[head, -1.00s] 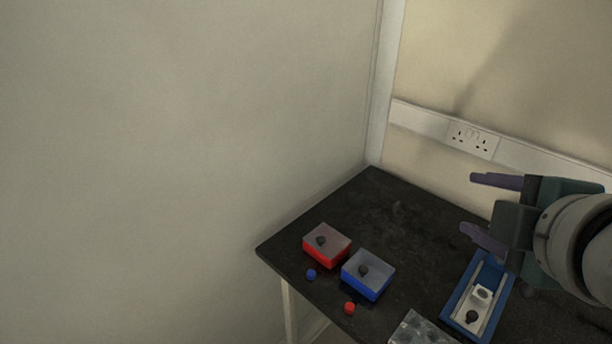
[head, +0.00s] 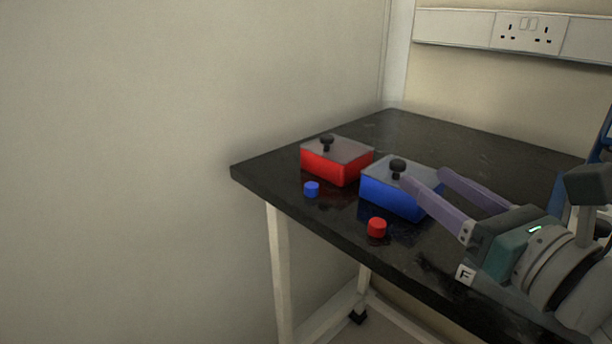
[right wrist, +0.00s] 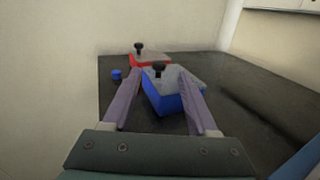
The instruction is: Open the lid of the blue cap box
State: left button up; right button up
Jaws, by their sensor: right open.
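The blue cap box (head: 388,196) stands on the black table with its grey lid (head: 422,172) on. A black knob (head: 398,168) rises from the lid. My right gripper (head: 424,178) is open, with its purple fingers pointing at the box from the right. In the head view the near fingertip lies close to the knob. In the right wrist view the blue box (right wrist: 180,104) shows between and beyond the open fingers, its knob (right wrist: 159,68) ahead of them. Nothing is between the fingertips that I can see held. My left gripper is not in view.
A red box (head: 325,168) with a grey lid and black knob stands left of the blue one. A blue cap (head: 311,189) and a red cap (head: 377,227) lie near the table's front edge. The table (head: 440,132) is clear behind the boxes. A wall stands at left.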

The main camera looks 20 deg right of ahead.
aim_at(403, 165)
jog(key=w, duration=0.7)
jog(key=shift+w+f, duration=0.1)
jog(key=shift+w, duration=0.2)
grip_shut()
dwell(1.2)
